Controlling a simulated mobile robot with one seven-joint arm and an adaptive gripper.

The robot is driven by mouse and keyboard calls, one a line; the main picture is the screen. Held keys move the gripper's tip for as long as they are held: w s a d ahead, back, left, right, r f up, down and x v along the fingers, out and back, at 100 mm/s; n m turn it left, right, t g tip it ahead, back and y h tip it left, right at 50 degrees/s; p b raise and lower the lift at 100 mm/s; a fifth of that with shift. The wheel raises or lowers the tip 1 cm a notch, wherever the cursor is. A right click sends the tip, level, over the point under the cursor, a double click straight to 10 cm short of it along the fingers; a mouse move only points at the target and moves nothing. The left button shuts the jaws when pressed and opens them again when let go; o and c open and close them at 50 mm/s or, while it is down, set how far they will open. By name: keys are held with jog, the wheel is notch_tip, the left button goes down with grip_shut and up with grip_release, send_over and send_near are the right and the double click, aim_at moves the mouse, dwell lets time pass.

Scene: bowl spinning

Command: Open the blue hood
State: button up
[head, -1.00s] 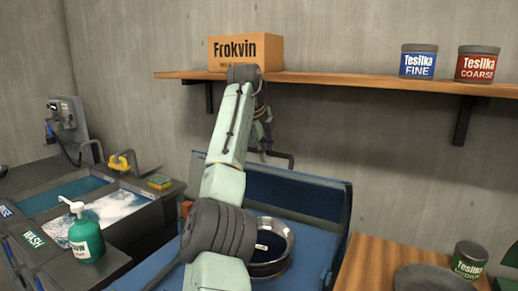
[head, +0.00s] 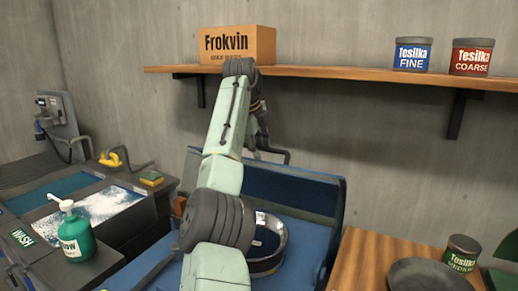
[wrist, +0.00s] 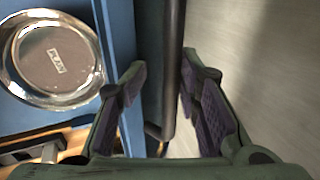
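The blue hood (head: 292,190) stands raised and tilted at the back of the blue machine (head: 300,240) in the head view. A dark bar handle (head: 275,152) runs along its top edge. In the wrist view, the handle (wrist: 173,70) passes between the spread fingers of my gripper (wrist: 162,62), with gaps visible on both sides. My gripper is open and holds nothing. In the head view, my arm hides most of the gripper and part of the hood. A round metal bowl (head: 270,262) sits in the machine, partly behind my arm; it also shows in the wrist view (wrist: 90,95).
A wall shelf (head: 350,82) above holds a Frokvin box (head: 237,45) and two cans (head: 412,55). A sink unit (head: 95,205) with a green soap bottle (head: 76,240) is at left. A wooden table (head: 350,262) with a can and dark dish is at right.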

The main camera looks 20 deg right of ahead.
jog(key=shift+a+r, duration=0.1)
jog(key=v, duration=0.2)
jog(key=shift+s+a+r, duration=0.1)
jog(key=shift+r, duration=0.25)
jog(key=shift+s+a+r, duration=0.15)
jog(key=shift+a+r, duration=0.15)
jog(key=shift+a, duration=0.2)
jog(key=shift+s+a+f, duration=0.15)
jog(key=shift+s+a, duration=0.1)
jog(key=shift+a, duration=0.15)
jog(key=s+a, duration=0.6)
jog(key=a, duration=0.1)
jog(key=shift+s+a, duration=0.35)
jog(key=shift+a, duration=0.05)
